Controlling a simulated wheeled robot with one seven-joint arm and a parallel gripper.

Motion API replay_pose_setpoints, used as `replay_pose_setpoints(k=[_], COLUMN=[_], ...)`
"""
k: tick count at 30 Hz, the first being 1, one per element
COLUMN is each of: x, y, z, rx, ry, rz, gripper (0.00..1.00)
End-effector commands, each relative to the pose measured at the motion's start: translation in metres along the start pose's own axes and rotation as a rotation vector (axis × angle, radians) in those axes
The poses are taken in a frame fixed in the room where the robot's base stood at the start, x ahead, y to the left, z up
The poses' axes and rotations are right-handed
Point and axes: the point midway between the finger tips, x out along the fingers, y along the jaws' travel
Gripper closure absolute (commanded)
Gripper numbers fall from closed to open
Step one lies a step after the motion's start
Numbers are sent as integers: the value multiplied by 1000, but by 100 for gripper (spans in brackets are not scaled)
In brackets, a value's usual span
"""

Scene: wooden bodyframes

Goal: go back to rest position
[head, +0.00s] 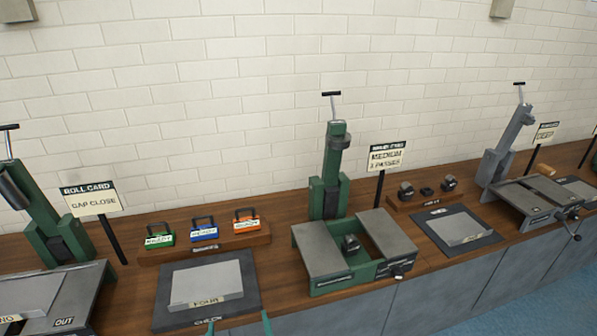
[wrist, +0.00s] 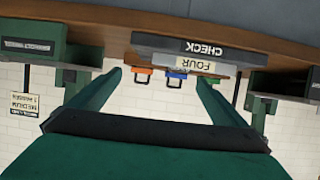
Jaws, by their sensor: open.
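My gripper (head: 239,325) shows only as two green fingertips at the bottom edge of the head view, in front of the bench. In the wrist view my gripper (wrist: 158,77) has its two green fingers spread wide with nothing between them. That view is upside down. The dark check mat (head: 207,288) with a grey plate marked FOUR (head: 203,288) lies just beyond the fingertips, and the mat's CHECK edge (wrist: 200,47) also shows in the wrist view. The rest of my arm is hidden in the head view.
A green press (head: 330,215) stands right of the mat, another at far left. A wooden rack (head: 205,242) with green, blue and orange handled blocks is behind the mat. Signs (head: 91,199) (head: 387,157) stand upright. Grey cabinet fronts (head: 430,298) face me; blue floor (head: 545,305) is clear at lower right.

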Motion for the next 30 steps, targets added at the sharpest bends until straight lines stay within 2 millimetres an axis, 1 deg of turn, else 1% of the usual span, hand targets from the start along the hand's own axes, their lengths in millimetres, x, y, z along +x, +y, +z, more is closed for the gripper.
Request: replay_pose_setpoints(k=[1,8,11,15,17,21,26,30], x=[-3,-22,-36,-64,-78,-113,-156,-196], y=[3,18,26,39,43,52,59,62], z=[7,37,55,86,98,123,145,160], rx=[1,5,9,15,18,26,37,49], ry=[-1,11,16,29,36,52,71,87], rz=[5,26,39,64,74,100,132,160], gripper=[3,3,3,3,3,3,3,3])
